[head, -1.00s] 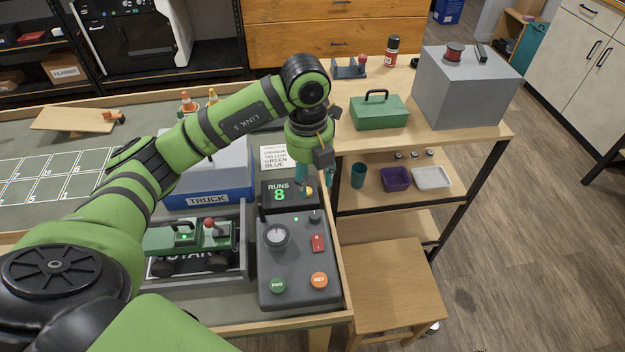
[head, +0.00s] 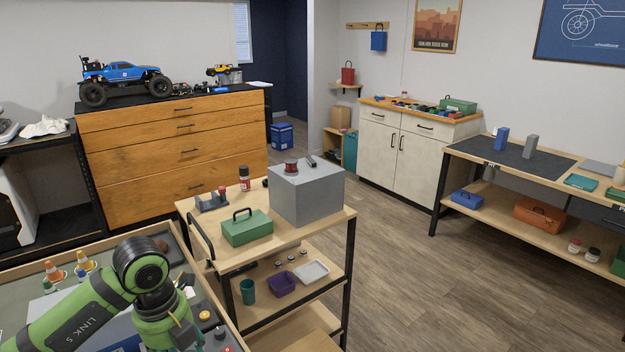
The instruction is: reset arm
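My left arm comes in at the lower left, green with black joints. Its wrist bends down over the right end of the crawler course table (head: 215,292). My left gripper (head: 187,334) points down beside the control box there and is partly cut off by the bottom edge. Its fingertips are not clear enough to show whether it is open or shut. A yellow knob (head: 204,316) and a red switch (head: 228,349) of the control box show just right of it. My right gripper is not in view.
A wooden cart (head: 290,237) stands right of the table, with a green toolbox (head: 246,227) and a grey box (head: 306,193) on top. Its shelf holds a purple bin (head: 281,281) and white tray (head: 312,271). Cones (head: 54,272) stand near my arm. Open floor (head: 420,290) lies right.

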